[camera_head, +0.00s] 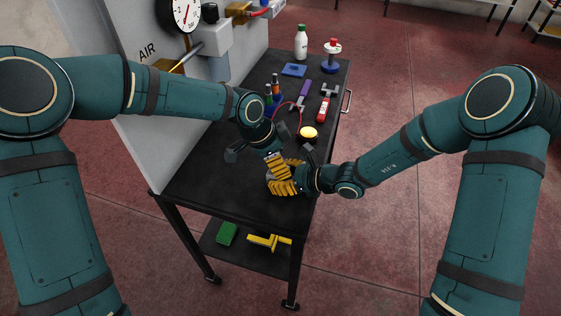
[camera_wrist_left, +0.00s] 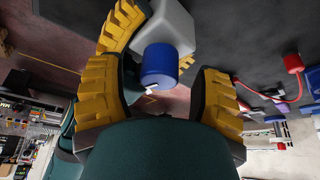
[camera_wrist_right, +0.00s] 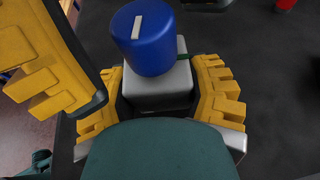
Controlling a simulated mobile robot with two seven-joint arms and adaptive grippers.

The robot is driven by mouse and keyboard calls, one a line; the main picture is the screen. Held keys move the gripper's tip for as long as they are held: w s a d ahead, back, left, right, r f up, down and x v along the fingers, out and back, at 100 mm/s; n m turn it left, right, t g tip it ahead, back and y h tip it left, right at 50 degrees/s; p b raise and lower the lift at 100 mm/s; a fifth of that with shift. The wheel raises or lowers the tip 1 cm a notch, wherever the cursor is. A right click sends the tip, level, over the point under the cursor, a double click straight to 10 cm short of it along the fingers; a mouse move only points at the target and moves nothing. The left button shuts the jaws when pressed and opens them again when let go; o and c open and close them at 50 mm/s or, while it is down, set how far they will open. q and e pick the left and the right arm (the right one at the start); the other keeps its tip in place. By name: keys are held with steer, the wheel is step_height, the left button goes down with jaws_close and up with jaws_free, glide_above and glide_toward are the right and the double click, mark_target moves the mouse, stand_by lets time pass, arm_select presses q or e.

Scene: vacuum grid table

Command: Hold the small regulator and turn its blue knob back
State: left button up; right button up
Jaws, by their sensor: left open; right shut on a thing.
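The small regulator has a light grey body (camera_wrist_right: 158,92) and a blue knob (camera_wrist_right: 143,45) with a white line on its face. My right gripper (camera_wrist_right: 157,84) is shut on the body, one yellow finger on each side, with the knob facing up in the right wrist view. My left gripper (camera_wrist_left: 160,76) is open, its yellow fingers on either side of the knob (camera_wrist_left: 160,64) with gaps visible. In the head view, both grippers meet over the table's front part; the left gripper (camera_head: 279,170) shows there, and the regulator is mostly hidden.
A black table (camera_head: 205,182) stands beside a grey panel with a gauge (camera_head: 186,14). The table's front left is clear.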

arm_select(q)
steer(key=shift+d+f, duration=0.15)
steer(key=shift+f, duration=0.3)
jaws_close()
steer(key=shift+n+t, duration=0.4)
steer(key=shift+n, duration=0.5)
steer(key=shift+w, duration=0.1)
arm_select(e)
steer(key=shift+a, duration=0.1)
arm_select(q)
jaws_free()
